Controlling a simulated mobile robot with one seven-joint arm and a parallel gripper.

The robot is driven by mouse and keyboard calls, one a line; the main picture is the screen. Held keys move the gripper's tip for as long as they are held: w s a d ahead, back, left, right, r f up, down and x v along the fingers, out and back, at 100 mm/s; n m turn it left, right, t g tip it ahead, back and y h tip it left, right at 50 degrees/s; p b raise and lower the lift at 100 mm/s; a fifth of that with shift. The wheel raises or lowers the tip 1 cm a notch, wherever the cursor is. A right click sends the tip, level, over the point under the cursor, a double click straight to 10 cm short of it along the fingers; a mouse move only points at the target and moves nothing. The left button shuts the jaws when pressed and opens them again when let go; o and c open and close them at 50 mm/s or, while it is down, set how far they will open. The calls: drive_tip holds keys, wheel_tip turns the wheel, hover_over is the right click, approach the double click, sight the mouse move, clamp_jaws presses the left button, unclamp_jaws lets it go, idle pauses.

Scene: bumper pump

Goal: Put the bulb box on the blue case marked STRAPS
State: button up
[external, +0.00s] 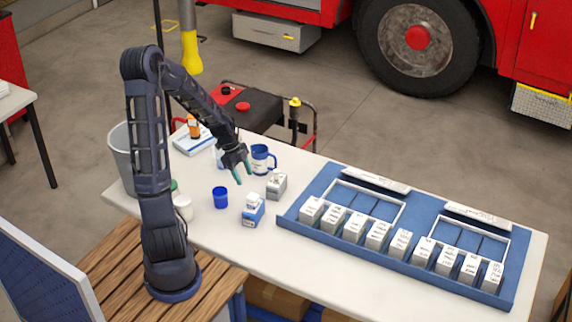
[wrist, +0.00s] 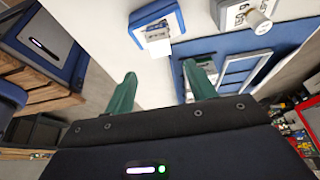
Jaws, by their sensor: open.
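My gripper (external: 243,172) is open and empty, held above the white table with its green fingers pointing down; the wrist view shows both fingers apart (wrist: 162,75). A small grey-white box (external: 276,187), which may be the bulb box, stands on the table right of and below the gripper. It seems to show at the top of the wrist view (wrist: 232,14). A small blue-and-white box (external: 251,217) with a white piece at its top stands nearer the front; it also shows in the wrist view (wrist: 157,24). I cannot read STRAPS on any blue thing.
A large blue rack (external: 290,218) with several white labelled boxes fills the table's right. A blue cup (external: 220,197), a white cup (external: 183,207) and a blue-and-white mug (external: 262,159) stand near the gripper. An orange bottle (external: 194,127) and a grey bin (external: 124,150) are further left.

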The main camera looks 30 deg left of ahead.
drive_tip(key=s+d+r+n+t+y, duration=0.2)
drive_tip(key=s+r+n+t+y, duration=0.2)
drive_tip(key=s+r+n, duration=1.4)
drive_tip(key=s+r, duration=0.7)
drive_tip(key=r, duration=0.1)
drive_tip(key=shift+d+r+t, duration=0.25)
drive_tip(key=shift+r+t, duration=0.05)
